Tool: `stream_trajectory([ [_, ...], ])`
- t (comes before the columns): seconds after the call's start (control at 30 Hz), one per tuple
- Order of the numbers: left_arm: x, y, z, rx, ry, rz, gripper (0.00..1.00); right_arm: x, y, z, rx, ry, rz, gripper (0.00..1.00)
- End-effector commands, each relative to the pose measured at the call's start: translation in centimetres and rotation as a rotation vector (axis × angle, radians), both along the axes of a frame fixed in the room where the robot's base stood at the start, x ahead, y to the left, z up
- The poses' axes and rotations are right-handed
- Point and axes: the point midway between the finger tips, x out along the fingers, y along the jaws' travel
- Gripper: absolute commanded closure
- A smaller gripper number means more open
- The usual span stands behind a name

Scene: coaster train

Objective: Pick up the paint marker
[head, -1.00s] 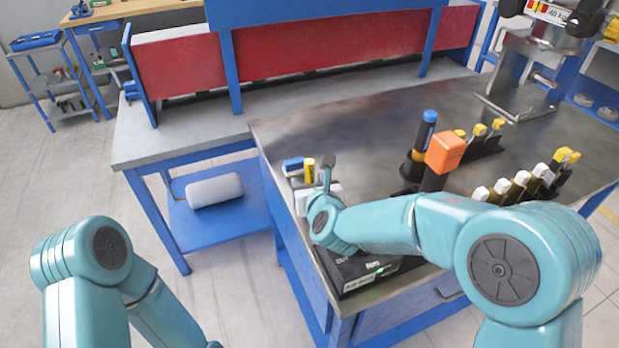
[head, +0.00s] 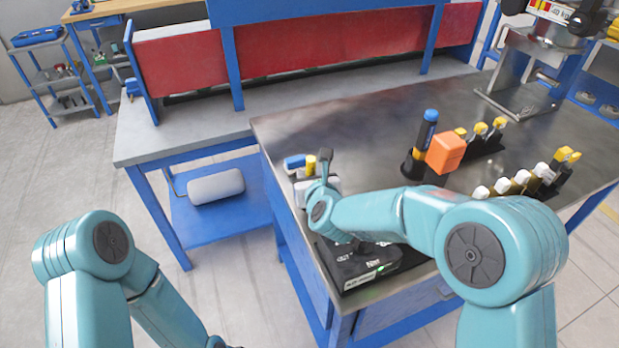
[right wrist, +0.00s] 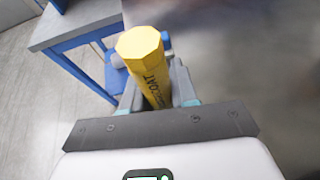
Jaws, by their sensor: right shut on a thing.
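The paint marker (right wrist: 150,70) is yellow with a faceted yellow cap and dark lettering ending in "COAT". In the right wrist view it stands between the fingers of my right gripper (right wrist: 154,92), which is shut on it. In the head view a small yellow part of it (head: 311,165) shows beside my right gripper (head: 320,170), above the left edge of the metal-topped bench. Its lower end is hidden. My left arm comes in at the lower left, and its gripper is out of view.
A black box (head: 358,272) with a green light sits at the bench's near corner, under my right arm. A blue-capped dark marker (head: 426,135), an orange block (head: 446,151) and rows of yellow-and-white-tipped items (head: 520,178) stand right. The bench's far middle is clear.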

Motion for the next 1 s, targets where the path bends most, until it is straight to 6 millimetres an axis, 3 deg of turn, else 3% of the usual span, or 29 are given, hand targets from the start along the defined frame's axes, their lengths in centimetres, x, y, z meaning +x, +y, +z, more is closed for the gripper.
stream_trajectory([
  [0.27,0.0,0.0,0.5,0.000,0.000,0.000,0.36,0.1,0.0,4.8,0.003,-0.006,-0.002,1.00],
  [0.6,0.0,0.0,3.9,0.000,0.000,0.000,0.36,0.0,0.1,15.0,0.005,-0.005,0.001,1.00],
  [0.7,0.0,0.0,4.9,0.000,0.000,0.000,0.36,0.0,0.0,17.1,0.003,-0.003,0.000,1.00],
  [0.83,0.0,0.0,5.7,0.000,0.000,0.000,0.36,0.0,0.0,18.9,0.002,-0.002,-0.001,1.00],
  [1.0,0.0,0.0,6.0,0.000,0.000,0.000,0.36,0.0,0.0,19.7,0.001,-0.002,0.001,1.00],
])
